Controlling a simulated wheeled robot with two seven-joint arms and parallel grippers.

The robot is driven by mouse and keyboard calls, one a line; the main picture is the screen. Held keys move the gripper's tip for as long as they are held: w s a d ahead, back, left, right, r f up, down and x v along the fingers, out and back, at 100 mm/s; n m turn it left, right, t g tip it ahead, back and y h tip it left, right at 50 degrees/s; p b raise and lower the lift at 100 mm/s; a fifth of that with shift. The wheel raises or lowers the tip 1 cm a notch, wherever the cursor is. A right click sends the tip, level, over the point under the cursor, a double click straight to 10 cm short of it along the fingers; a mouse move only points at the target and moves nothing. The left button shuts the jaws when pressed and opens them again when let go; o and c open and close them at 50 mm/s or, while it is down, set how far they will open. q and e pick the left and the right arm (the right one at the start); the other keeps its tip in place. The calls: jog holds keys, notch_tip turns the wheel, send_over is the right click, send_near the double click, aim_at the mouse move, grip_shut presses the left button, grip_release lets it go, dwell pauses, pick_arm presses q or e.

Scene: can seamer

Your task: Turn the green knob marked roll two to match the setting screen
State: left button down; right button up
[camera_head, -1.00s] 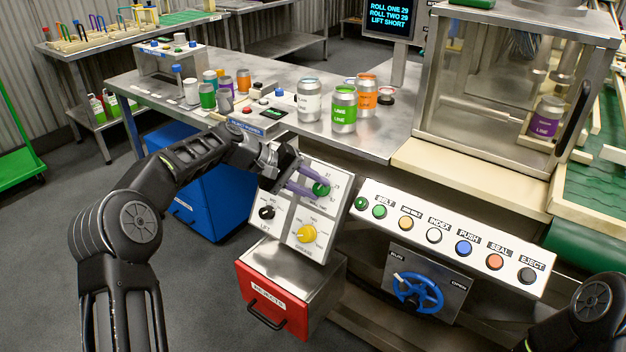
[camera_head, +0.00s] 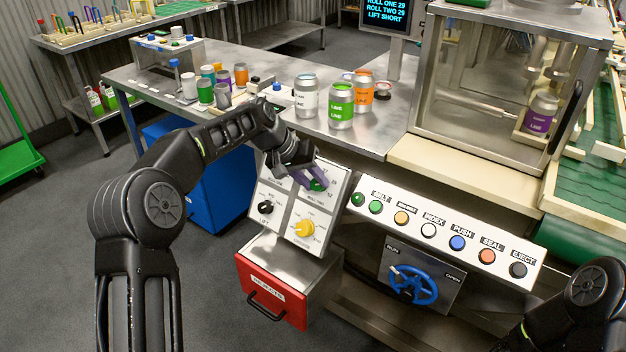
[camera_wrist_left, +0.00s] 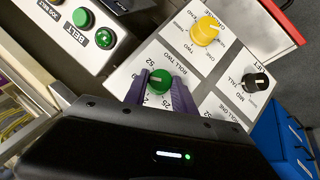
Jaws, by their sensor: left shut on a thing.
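The green knob marked roll two (camera_wrist_left: 160,82) is on the white dial panel, with printed numbers around it. My left gripper (camera_head: 314,183) has its purple fingers on both sides of this knob and is shut on it. The knob also shows in the head view (camera_head: 318,185), partly covered by the fingers. A pale mark shows on the knob, but I cannot read its setting for sure. The setting screen (camera_head: 390,15) reads roll one 29, roll two 29, lift short. My right arm enters at the lower right; its gripper is out of view.
A yellow knob (camera_head: 304,228) and a black knob (camera_head: 265,207) share the panel. A row of push buttons (camera_head: 429,230) and a blue handwheel (camera_head: 414,285) are to the right. A red rejects box (camera_head: 270,290) is below. Cans (camera_head: 341,107) stand on the table behind.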

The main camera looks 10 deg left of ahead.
pick_arm(q)
jog(key=shift+f, duration=0.1)
jog(key=c, duration=1)
grip_release()
jog(key=shift+c, duration=0.2)
jog(key=v, duration=0.8)
